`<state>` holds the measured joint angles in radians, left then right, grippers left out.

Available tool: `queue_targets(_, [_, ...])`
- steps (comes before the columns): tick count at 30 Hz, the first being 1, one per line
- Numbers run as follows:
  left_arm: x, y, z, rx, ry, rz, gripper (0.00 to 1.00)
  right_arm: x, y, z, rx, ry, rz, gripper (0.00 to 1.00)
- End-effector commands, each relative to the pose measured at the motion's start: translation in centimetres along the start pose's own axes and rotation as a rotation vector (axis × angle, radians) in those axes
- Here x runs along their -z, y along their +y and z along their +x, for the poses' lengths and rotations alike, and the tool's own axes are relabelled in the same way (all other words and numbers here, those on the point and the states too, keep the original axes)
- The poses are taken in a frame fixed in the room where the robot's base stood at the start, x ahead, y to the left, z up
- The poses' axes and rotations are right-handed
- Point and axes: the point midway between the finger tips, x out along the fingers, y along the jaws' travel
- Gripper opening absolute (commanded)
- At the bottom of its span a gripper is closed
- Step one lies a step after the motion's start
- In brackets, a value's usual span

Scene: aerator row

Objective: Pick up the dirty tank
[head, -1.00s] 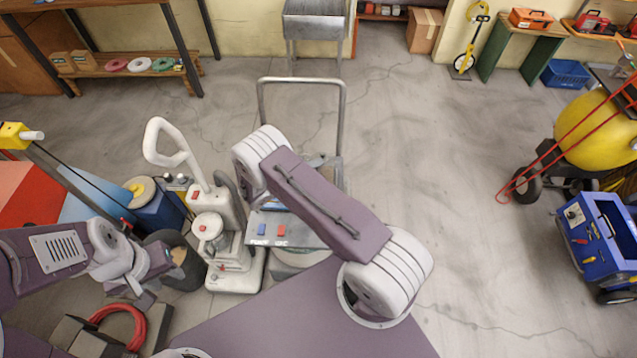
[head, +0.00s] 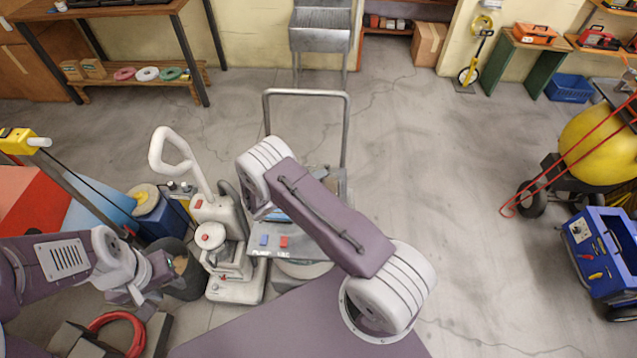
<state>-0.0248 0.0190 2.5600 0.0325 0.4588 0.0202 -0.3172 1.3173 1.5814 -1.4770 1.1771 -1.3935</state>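No part is clearly readable as the dirty tank. A white upright machine (head: 233,283) with a looped handle and red buttons stands left of centre. Beside it is a machine with a grey panel (head: 262,251) marked "PUMP" and "VAC", with a blue and a red switch. My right arm covers much of this second machine. My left gripper (head: 150,291) is low at the left, near a dark round bucket (head: 188,284); its finger gap is unclear. My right gripper is not visible; its arm link hides the area below its elbow.
A metal push handle (head: 347,125) rises behind the panel machine. A blue container with a yellow lid (head: 150,222) and a red hose coil (head: 132,322) crowd the left. A blue tool cart (head: 583,250) and yellow tank (head: 597,145) stand right. Floor at centre right is clear.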

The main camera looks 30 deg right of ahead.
Motion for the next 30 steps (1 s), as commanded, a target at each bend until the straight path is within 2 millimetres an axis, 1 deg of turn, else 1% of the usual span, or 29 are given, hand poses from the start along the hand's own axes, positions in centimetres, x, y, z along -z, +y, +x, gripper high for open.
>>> queue_targets(13, [-0.1, 0.0, 0.5, 0.000, 0.000, 0.000, 0.36, -1.6, -3.4, -1.6, 0.003, -0.003, 0.003, 0.00])
queue_targets(17, [-0.1, 0.0, 0.5, 0.000, 0.000, 0.000, 0.36, -0.9, -4.4, -1.8, 0.004, -0.003, 0.000, 0.00])
queue_targets(22, [-0.1, 0.0, 0.7, 0.000, 0.000, 0.000, 0.36, 0.4, -6.3, -2.1, 0.005, -0.003, 0.001, 0.00])
queue_targets(26, [-0.1, 0.0, 0.9, 0.000, 0.000, 0.000, 0.36, 2.0, -8.4, -2.6, 0.005, -0.002, 0.001, 0.00])
queue_targets(30, [-0.1, 0.0, 1.1, 0.000, 0.000, 0.000, 0.36, 3.8, -11.0, -3.1, 0.005, -0.003, 0.002, 0.00])
